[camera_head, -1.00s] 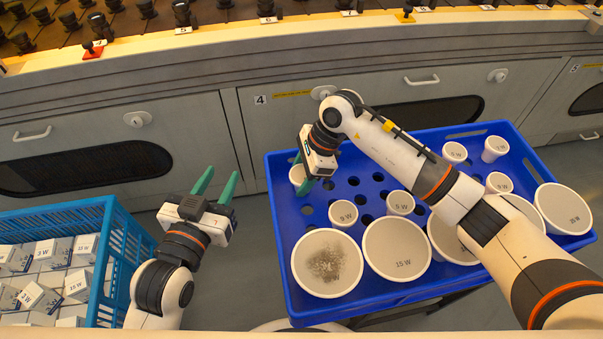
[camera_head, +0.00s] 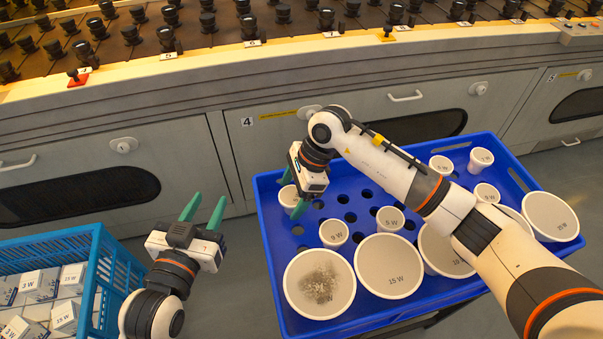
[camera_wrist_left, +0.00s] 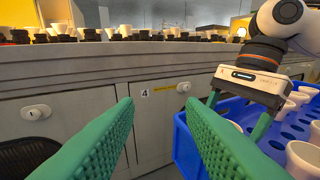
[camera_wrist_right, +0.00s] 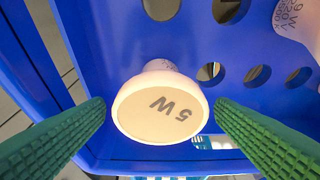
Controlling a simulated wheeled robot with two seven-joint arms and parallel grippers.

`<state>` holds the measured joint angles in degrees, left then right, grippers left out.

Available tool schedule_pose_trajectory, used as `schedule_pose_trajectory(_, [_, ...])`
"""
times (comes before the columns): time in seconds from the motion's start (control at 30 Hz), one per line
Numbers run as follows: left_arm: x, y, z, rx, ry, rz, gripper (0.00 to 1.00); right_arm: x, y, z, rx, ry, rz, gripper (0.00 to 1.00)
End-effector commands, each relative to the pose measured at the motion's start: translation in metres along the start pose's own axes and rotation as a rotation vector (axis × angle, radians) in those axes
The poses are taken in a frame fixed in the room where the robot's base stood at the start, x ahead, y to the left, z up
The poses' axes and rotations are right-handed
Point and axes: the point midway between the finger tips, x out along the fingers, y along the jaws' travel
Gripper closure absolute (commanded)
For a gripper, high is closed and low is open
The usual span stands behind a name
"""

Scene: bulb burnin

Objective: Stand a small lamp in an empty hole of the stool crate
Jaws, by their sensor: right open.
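The stool crate (camera_head: 263,215) is blue, with round holes in its floor, several of them empty. A small white lamp (camera_head: 288,197) stands at its left back corner, partly hidden by my right gripper (camera_head: 301,198). In the right wrist view this lamp (camera_wrist_right: 160,108) is marked 5 W and sits between the spread fingers (camera_wrist_right: 158,122), with gaps on both sides. More small lamps stand in the crate, including one at the front (camera_head: 334,233), one in the middle (camera_head: 390,219) and one at the back (camera_head: 480,159). My left gripper (camera_head: 203,210) is open and empty, left of the crate.
Large lamps fill the crate's front row, one with a dark-stained face (camera_head: 319,285). A light-blue basket (camera_head: 97,265) of small boxes stands at lower left. A grey cabinet bench (camera_head: 190,150) with rows of black sockets runs along the back.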

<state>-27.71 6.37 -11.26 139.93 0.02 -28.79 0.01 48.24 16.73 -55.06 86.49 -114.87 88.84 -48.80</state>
Motion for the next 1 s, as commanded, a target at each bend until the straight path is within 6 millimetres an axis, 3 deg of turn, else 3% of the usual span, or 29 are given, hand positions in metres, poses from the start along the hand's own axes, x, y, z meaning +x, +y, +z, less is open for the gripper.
schedule_pose_trajectory(0.3, [-0.019,0.008,-0.046,0.002,0.328,0.019,0.64,-0.071,0.001,-0.001,-0.001,0.000,0.005,0.22])
schedule_pose_trajectory(0.5, [-0.032,0.011,-0.066,0.002,0.463,0.027,0.64,-0.098,0.001,-0.001,-0.001,0.000,0.003,0.22])
schedule_pose_trajectory(1.0, [-0.036,0.012,-0.072,0.001,0.505,0.030,0.64,-0.106,0.000,0.000,-0.001,0.001,0.001,0.22])
